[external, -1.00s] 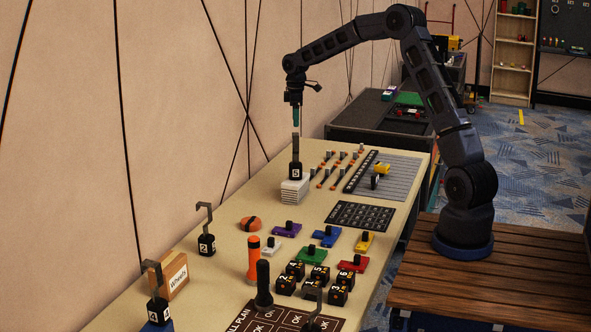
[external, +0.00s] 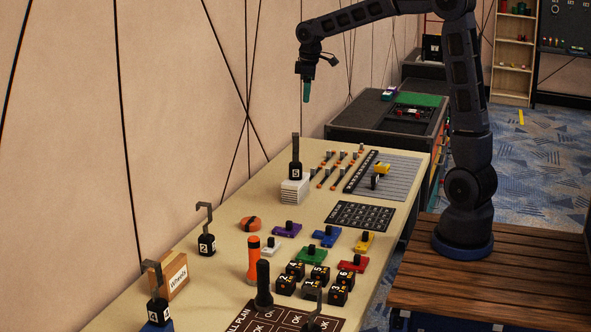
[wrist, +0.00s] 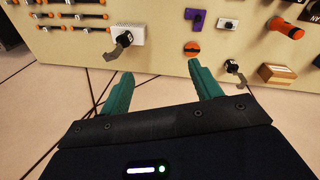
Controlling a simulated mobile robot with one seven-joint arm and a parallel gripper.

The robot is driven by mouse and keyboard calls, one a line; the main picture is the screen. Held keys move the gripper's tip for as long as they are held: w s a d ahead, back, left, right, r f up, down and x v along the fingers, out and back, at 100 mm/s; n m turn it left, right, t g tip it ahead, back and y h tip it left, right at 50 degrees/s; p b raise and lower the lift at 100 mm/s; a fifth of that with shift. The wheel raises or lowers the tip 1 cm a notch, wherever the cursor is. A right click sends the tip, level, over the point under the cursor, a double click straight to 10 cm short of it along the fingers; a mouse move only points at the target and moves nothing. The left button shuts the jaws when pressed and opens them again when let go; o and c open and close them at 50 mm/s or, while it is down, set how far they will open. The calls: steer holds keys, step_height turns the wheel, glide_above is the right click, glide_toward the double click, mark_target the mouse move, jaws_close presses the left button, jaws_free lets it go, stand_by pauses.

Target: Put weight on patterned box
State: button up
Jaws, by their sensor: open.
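A black weight marked 5 (external: 296,170) with a grey hook stands upright on a white box with a line pattern (external: 295,191) near the table's far left. In the wrist view the weight (wrist: 122,41) sits on the pale box (wrist: 136,30), beyond the left fingertip. My gripper (external: 306,93) is up in the air above and a little right of the weight, apart from it. Its teal fingers (wrist: 158,83) are spread in the wrist view with nothing between them.
A weight marked 2 (external: 207,244) stands nearer on the table (external: 228,262). Another marked 4 (external: 159,311) stands on something blue at the front left. A "Wheels" box (external: 175,275), an orange flashlight (external: 254,260), dark number cubes (external: 297,271) and coloured blocks crowd the front.

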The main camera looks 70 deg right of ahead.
steer(key=s+a+r+m+t, duration=0.1)
steer(key=s+a+r, duration=0.1)
steer(key=s+a, duration=0.8)
steer(key=s+a+r+m+t, duration=0.1)
steer(key=s+a, duration=0.5)
steer(key=s, duration=0.9)
steer(key=s+a+f+m+t+y, duration=0.1)
steer(key=s+f, duration=0.3)
steer(key=s, duration=0.5)
steer(key=shift+a, duration=0.65)
